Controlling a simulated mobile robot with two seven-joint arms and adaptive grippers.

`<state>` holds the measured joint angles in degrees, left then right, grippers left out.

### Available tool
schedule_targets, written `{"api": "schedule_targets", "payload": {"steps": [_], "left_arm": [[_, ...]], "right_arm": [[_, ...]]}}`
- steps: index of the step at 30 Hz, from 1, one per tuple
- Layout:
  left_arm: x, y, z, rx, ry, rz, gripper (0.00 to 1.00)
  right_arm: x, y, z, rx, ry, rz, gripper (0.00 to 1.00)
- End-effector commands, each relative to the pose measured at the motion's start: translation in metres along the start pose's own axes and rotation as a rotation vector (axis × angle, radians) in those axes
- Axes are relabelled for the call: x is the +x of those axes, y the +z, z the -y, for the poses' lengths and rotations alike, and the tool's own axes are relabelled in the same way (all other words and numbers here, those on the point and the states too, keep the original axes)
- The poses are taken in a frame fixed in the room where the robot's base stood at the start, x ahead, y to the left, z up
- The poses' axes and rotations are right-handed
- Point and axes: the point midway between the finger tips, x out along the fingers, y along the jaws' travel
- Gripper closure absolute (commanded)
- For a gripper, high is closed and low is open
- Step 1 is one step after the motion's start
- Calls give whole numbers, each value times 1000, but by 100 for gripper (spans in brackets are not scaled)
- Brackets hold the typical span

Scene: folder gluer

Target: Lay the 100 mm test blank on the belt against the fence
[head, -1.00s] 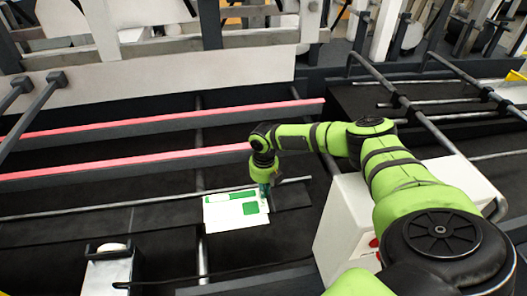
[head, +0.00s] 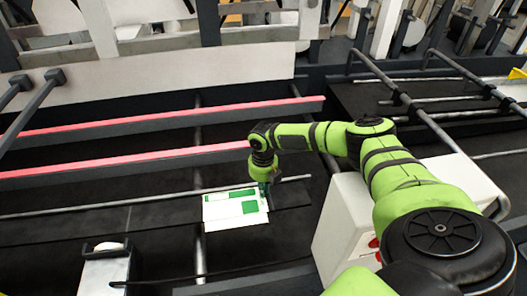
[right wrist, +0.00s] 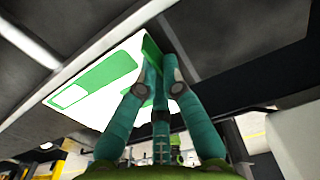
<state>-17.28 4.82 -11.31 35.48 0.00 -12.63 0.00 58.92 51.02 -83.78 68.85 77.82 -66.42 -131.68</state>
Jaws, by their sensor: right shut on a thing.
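The test blank (head: 222,213), a white flat piece with green patches, is at the middle of the head view, over the dark belt (head: 90,227). My right gripper (head: 265,187) is shut on the blank's right edge. In the right wrist view, the blank (right wrist: 95,105) extends left from the teal fingers (right wrist: 158,78), with its green edge between the tips. A thin metal rod (head: 110,206), perhaps the fence, runs along the belt's far side near the blank's far edge. I cannot tell whether the blank touches the rod or belt. My left gripper is out of view.
Two bars with red strips (head: 130,126) run across behind the belt. A white box (head: 345,215) stands right of the blank, below my right arm. A metal bracket (head: 106,268) stands at the front left. The belt left of the blank is clear.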

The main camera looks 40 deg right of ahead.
Motion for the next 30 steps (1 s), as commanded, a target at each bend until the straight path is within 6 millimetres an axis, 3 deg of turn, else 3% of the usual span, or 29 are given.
{"api": "schedule_targets", "payload": {"steps": [8, 9, 10, 11, 23, 30], "left_arm": [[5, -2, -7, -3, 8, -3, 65], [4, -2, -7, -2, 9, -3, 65], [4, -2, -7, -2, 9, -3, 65], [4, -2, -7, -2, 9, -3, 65], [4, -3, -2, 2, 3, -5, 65], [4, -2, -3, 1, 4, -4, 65]], "right_arm": [[1, 4, 0, 1, 1, 1, 100], [0, 4, 0, 0, 1, 0, 80], [0, 4, 0, 0, 1, 0, 68], [0, 4, 0, 0, 1, 0, 64], [-5, 4, 0, 0, 2, 1, 64], [-47, 4, 0, 0, 3, 4, 64]]}}
